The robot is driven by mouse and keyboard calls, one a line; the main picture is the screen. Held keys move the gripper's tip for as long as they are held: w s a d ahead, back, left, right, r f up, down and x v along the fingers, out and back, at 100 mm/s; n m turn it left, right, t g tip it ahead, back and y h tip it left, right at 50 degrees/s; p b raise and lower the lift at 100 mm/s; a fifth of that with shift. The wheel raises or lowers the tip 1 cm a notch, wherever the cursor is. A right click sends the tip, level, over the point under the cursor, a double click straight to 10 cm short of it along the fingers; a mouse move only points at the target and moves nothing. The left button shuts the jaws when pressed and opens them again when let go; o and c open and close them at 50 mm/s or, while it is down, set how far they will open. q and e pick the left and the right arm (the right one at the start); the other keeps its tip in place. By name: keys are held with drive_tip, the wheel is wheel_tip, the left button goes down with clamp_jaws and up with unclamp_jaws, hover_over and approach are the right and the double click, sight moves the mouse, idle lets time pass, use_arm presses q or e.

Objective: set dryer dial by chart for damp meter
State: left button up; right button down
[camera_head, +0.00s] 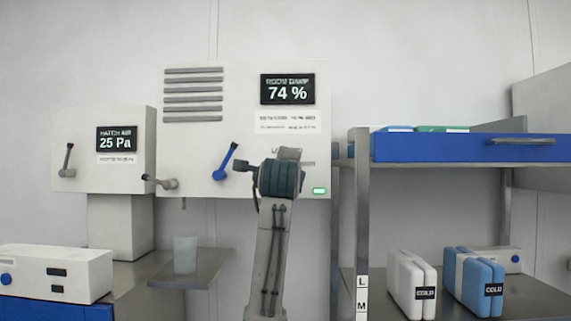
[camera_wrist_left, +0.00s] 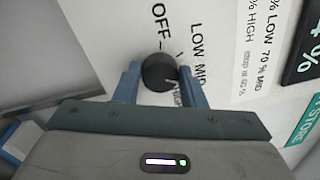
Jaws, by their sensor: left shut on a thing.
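The round black dryer dial (camera_wrist_left: 157,70) sits on the white panel between the two blue fingers of my left gripper (camera_wrist_left: 160,80). The fingers are shut on it. A light pointer line on the dial aims at the lower right. Labels OFF and LOW MID show around it; another is partly hidden. In the head view, my left gripper (camera_head: 282,172) covers the dial at the panel's lower right. The damp meter (camera_head: 287,88) reads 74 %. The chart (camera_head: 287,121) is below it; the wrist view shows part of the chart (camera_wrist_left: 262,45), including "70 % MID".
A hatch air display (camera_head: 117,139) reads 25 Pa. A shelf with a blue drawer (camera_head: 440,147) and COLD boxes (camera_head: 474,281) stands right. A small green light (camera_head: 319,190) is lit.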

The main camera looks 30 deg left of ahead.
use_arm(q)
drive_tip(key=m+h+p, duration=0.1)
drive_tip(key=m+p, duration=0.8)
drive_tip(key=shift+d+f+m, duration=0.1)
drive_tip(key=shift+f+m, duration=0.05)
drive_tip(key=shift+m, duration=0.25)
drive_tip(key=o, duration=1)
